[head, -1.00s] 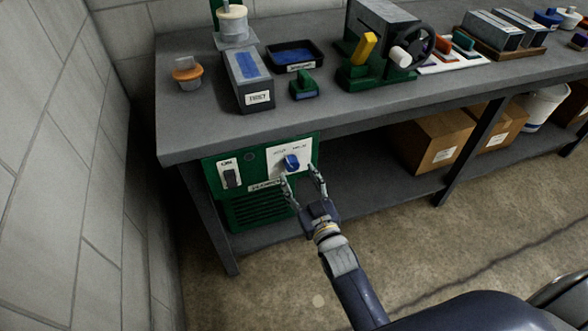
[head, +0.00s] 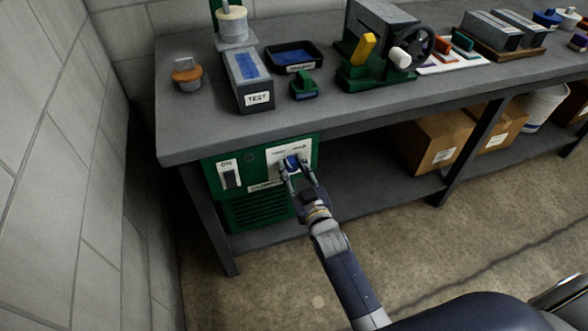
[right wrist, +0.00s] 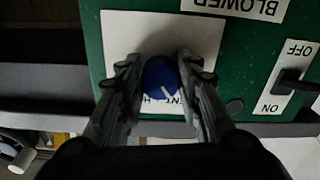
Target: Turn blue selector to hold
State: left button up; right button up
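The blue selector (head: 291,163) is a round knob on a white plate (right wrist: 117,30) on the green blower box under the bench. It also shows in the right wrist view (right wrist: 160,74), where the box appears upside down. Its white pointer line aims at a label ending in "NT"; an "H" shows beside it, the rest hidden by the fingers. My right gripper (head: 294,163) has one finger on each side of the knob, close against it, and appears shut on it; the fingers also show in the right wrist view (right wrist: 160,62). My left gripper is not in view.
The blower's ON/OFF switch (right wrist: 289,78) is beside the plate. The bench top (head: 215,125) overhangs the box and carries a grey TEST box (head: 247,80), a black tray (head: 294,57) and a handwheel device (head: 380,45). Cardboard boxes (head: 437,138) stand right on the lower shelf.

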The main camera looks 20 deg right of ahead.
jog(key=shift+m, duration=0.3)
jog(key=m+p, duration=0.1)
jog(key=m, duration=0.1)
jog(key=shift+r+m, duration=0.1)
jog(key=shift+m, duration=0.2)
jog(key=m+p, duration=0.1)
jog(key=m, duration=0.2)
jog(key=shift+a+m, duration=0.1)
jog(key=shift+m, duration=0.3)
jog(key=m, duration=0.3)
jog(key=shift+m+p, duration=0.3)
jog(key=shift+m, duration=1.7)
jog(key=o, duration=1.1)
jog(key=shift+c, duration=0.2)
